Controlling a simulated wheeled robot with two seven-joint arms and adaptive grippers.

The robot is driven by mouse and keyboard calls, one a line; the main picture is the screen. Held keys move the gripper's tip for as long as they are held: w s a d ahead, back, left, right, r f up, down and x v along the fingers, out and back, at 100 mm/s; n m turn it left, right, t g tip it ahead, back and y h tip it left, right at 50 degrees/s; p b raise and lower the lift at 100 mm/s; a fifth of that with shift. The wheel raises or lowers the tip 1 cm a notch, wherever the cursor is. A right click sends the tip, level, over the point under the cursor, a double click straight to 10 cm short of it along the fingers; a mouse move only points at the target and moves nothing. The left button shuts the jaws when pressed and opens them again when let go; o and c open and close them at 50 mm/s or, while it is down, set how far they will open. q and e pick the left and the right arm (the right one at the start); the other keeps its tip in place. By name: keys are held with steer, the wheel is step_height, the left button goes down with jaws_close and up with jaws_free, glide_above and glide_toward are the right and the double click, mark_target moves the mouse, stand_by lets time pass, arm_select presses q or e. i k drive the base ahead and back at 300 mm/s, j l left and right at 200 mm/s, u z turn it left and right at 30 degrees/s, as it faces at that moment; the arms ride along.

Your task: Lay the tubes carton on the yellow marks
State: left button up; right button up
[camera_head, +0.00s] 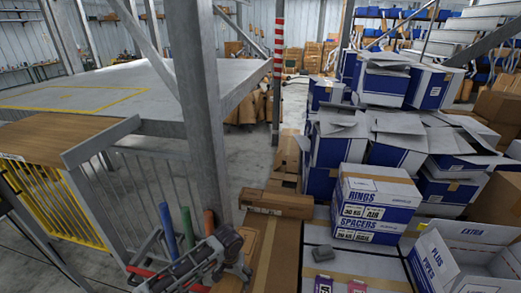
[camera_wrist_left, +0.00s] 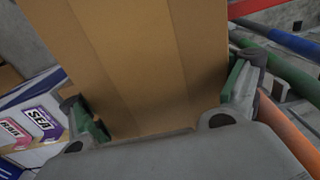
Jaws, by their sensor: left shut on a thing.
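My left gripper (camera_head: 238,257) is low in the middle of the head view. It is shut on a plain brown carton (camera_head: 275,253), which fills the middle of the left wrist view (camera_wrist_left: 150,60) between the two green-padded fingers. No label shows on the carton, so I cannot confirm it is the tubes carton. Its lower part is cut off in the head view. Yellow marks (camera_head: 88,88) outline an area on the grey platform at the far left, well away from the gripper. That area looks bare. My right gripper is not in view.
A grey steel post (camera_head: 203,110) stands between the gripper and the platform, with a grey railing (camera_head: 125,190) in front. Blue, green and orange tubes (camera_head: 187,228) stand beside the gripper. A rings and spacers box (camera_head: 375,203) and stacked white-blue cartons crowd the right.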

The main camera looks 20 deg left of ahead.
mark_target(64, 102)
steer(key=j+z, duration=0.1)
steer(key=z, duration=0.35)
steer(key=k+j+z, duration=0.1)
steer(key=z, duration=0.4)
steer(key=k+z, duration=0.1)
steer(key=z, duration=0.35)
steer(key=k+z, duration=0.1)
steer(key=z, duration=0.35)
steer(key=k+j+z, duration=0.1)
steer(key=z, duration=0.4)
steer(key=k+j+z, duration=0.1)
steer(key=k+z, duration=0.15)
steer(key=k, duration=0.4)
steer(key=k+z, duration=0.3)
steer(key=k, duration=0.4)
